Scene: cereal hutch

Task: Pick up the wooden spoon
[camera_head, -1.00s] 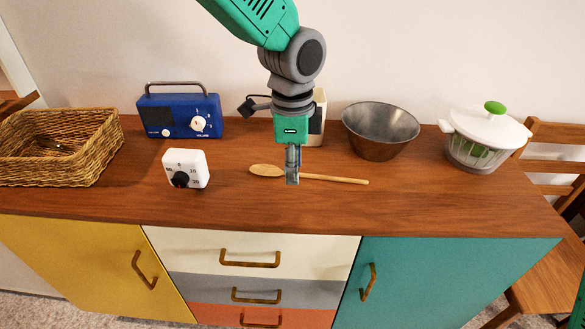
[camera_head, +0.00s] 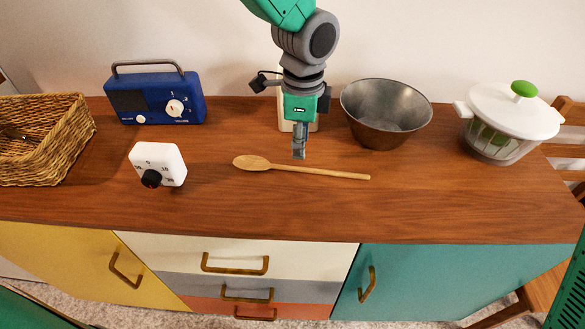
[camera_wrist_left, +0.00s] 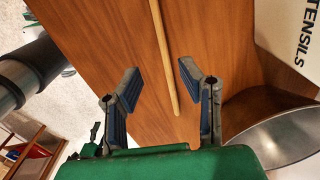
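The wooden spoon (camera_head: 325,173) lies flat on the wooden counter top, bowl to the left and handle to the right. My left gripper (camera_head: 299,156) points down, its tip just beyond the handle in the head view and not covering it. In the left wrist view my left gripper (camera_wrist_left: 163,80) is open and empty. The spoon handle (camera_wrist_left: 162,50) runs between the two spread fingers there, with its end below the fingertips in the picture. The fingers do not appear to touch it. My right gripper is not in view.
A cream utensils container (camera_head: 285,118) is behind the gripper. A metal bowl (camera_head: 385,112) and salad spinner (camera_head: 508,120) stand right. Front counter is clear.

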